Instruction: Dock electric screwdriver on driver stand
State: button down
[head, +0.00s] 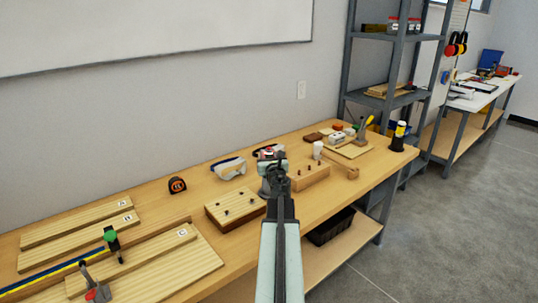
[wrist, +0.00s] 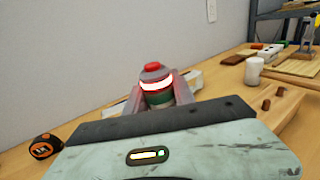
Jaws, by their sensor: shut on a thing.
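My gripper (head: 273,164) is over the middle of the wooden workbench, its jaws shut on a rounded thing that I take for the electric screwdriver (wrist: 155,88). In the wrist view it has a red cap, a grey top, a bright band and a dark green part between the jaws. In the head view only its red and dark top (head: 267,151) shows above the gripper. Its lower end is hidden by my arm. I cannot clearly make out the driver stand, nor tell whether the screwdriver touches anything below.
Wooden blocks with pegs (head: 235,208) (head: 311,177) stand on both sides of my gripper. Safety goggles (head: 229,169) and a tape measure (head: 177,185) lie to the left. A white cup (head: 318,150) and a black-and-yellow cylinder (head: 398,136) stand to the right.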

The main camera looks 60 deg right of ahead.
jog(key=shift+f+b, duration=0.65)
jog(key=c, duration=1.3)
grip_release()
jog(key=shift+c, duration=0.2)
